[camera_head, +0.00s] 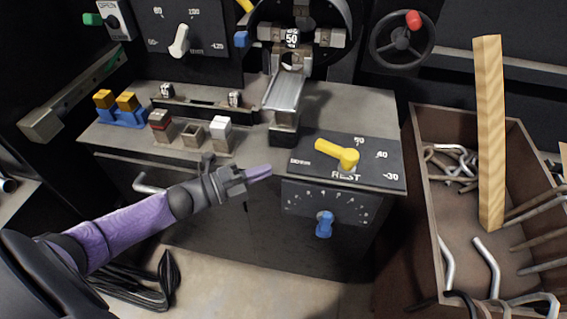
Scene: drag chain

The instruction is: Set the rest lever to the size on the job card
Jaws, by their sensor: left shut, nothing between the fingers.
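The yellow rest lever (338,154) sits on a dark plate marked REST (375,178). Numbers on the plate include 60, 40 and 30, and the lever's long end points to the upper left. My left gripper (268,171) is shut and empty, its fingertips to the left of the plate and apart from the lever. A small white label with 50 (292,38) shows on the machine at the top; I cannot tell whether it is the job card. My right gripper is not in view.
A blue knob (324,224) is on the front panel below the plate. A wooden bar (489,130) stands in a bin (424,196) of bent metal rods at the right. A white-pointer dial (180,40) and a handwheel with a red knob (413,20) are behind.

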